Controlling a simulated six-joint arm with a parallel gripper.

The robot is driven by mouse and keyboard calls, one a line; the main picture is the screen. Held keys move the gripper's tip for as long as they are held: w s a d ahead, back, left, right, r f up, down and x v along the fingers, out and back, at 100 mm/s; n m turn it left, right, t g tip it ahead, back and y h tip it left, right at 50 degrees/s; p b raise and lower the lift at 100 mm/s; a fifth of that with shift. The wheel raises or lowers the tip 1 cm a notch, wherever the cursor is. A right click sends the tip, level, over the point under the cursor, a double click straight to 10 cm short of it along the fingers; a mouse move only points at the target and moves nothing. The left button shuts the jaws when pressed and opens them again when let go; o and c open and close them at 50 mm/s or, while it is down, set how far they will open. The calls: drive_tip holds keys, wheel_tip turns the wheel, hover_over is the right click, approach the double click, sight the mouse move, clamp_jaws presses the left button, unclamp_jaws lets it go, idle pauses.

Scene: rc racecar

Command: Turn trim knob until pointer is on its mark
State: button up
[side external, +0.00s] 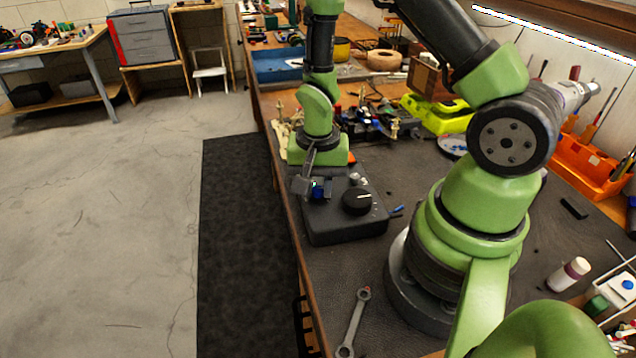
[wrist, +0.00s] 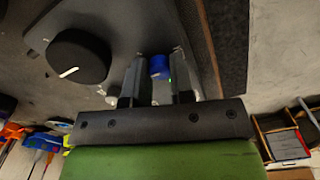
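A black control box (side external: 345,228) sits on the bench. It carries a large black knob (side external: 357,201) with a white pointer line; this knob also shows in the wrist view (wrist: 78,56), left of my fingers. A smaller blue knob (side external: 318,188) is on the box's left part. In the wrist view the blue knob (wrist: 158,66) lies between the two fingers of my gripper (wrist: 159,72), one finger on each side. The fingers come close to its sides; whether they touch it is unclear. The blue knob's pointer and mark cannot be made out.
A wrench (side external: 353,325) lies in front of the box. A blue pen-like piece (side external: 397,211) is at the box's right side. A small car chassis (side external: 370,122) and a yellow-green car body (side external: 437,114) are behind. The bench's left edge is close to the box.

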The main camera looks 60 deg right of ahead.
sight(318, 188)
clamp_jaws()
drive_tip(key=shift+n, duration=0.4)
drive_tip(key=n, duration=0.2)
drive_tip(key=shift+n, duration=2.5)
drive_tip(key=o, duration=0.8)
unclamp_jaws()
wheel_tip(318, 188, up, 10)
